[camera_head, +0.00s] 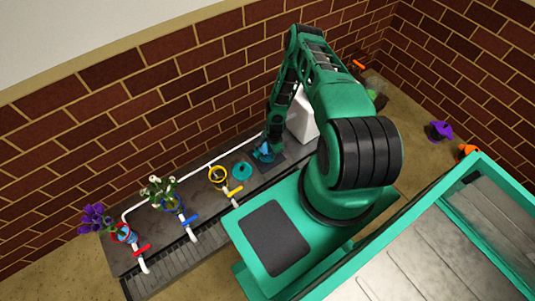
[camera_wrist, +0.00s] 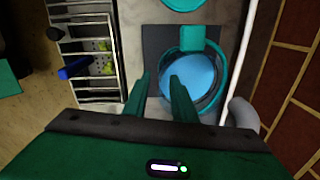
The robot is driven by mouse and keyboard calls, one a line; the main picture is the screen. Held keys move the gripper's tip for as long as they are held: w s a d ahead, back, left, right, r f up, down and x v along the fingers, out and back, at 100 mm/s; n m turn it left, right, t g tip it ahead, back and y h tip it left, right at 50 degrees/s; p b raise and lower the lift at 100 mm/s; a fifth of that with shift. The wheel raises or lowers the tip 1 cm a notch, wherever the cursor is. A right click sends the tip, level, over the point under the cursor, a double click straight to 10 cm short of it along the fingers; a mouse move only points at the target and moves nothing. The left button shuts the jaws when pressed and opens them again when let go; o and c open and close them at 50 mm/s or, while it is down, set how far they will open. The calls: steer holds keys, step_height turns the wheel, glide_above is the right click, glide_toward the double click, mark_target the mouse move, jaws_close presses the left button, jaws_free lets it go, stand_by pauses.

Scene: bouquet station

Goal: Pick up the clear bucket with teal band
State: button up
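The clear bucket with teal band (camera_wrist: 217,88) stands on a dark square mat (camera_wrist: 155,42). It looks round from above, with light blue inside and a teal piece at its far side. In the head view it shows as a small blue and teal shape under my gripper. My gripper (camera_wrist: 160,78) is over the bucket's left side with its fingers apart. The left finger is outside the bucket's left edge and the right finger overlaps its inside. I cannot tell whether either finger touches it. My gripper's fingertips are hardly visible in the head view.
A teal ring or disc (camera_head: 242,171) lies left of the bucket. Further left are a yellow ring (camera_head: 218,174), white flowers (camera_head: 160,190) and purple flowers (camera_head: 95,219), with coloured valves in front. A white block (camera_head: 303,117) stands at right. A brick wall runs close behind.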

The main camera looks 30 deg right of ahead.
steer(key=shift+f, duration=0.55)
jaws_close()
steer(key=shift+w, duration=0.1)
steer(key=shift+r, duration=0.1)
